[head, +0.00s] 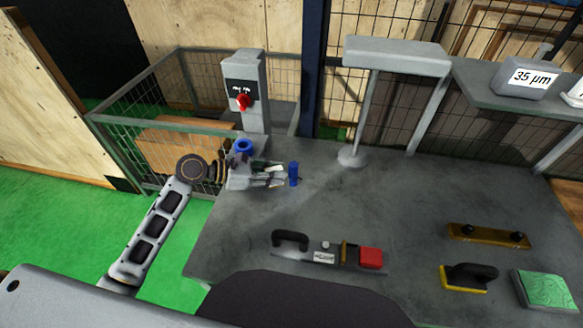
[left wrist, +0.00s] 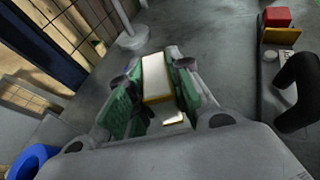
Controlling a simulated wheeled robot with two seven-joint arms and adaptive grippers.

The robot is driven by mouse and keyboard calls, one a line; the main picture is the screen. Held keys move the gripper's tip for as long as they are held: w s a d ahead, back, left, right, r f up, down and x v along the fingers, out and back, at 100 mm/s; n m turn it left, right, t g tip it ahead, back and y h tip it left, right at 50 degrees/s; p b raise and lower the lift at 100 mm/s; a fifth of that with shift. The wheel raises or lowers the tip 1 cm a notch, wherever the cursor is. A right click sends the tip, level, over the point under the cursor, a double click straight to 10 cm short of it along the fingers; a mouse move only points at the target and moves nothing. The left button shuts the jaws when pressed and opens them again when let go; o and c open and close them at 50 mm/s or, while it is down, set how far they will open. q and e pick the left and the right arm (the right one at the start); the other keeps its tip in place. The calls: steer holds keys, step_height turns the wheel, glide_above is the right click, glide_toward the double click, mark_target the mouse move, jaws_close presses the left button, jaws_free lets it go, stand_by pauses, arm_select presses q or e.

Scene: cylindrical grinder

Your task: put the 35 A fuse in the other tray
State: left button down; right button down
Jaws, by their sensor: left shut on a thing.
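My left gripper (head: 280,176) reaches in over the left part of the grey bench and points right. In the left wrist view its green-padded fingers (left wrist: 155,85) are shut on a white block with a yellow edge (left wrist: 156,77). No rating shows on the block, so I cannot tell if it is the 35 A fuse. I cannot make out any tray. My right gripper is not in view.
A blue cylinder (head: 294,174) is beside the left fingertips, and a blue ring-shaped thing (head: 243,146) is behind the gripper. A black-handled tool with a red block (head: 371,258) lies at the front. The bench middle (head: 390,200) is clear. A lamp-like stand (head: 352,156) rises at the back.

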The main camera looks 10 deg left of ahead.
arm_select(q)
steer(key=s+a+f+n+t, duration=0.1)
steer(key=s+a+f, duration=0.1)
steer(key=a, duration=0.5)
steer(key=shift+s+a+f+y, duration=0.25)
steer(key=shift+s+y, duration=0.15)
steer(key=shift+s, duration=0.1)
steer(key=shift+s+a, duration=0.1)
steer(key=shift+a, duration=0.05)
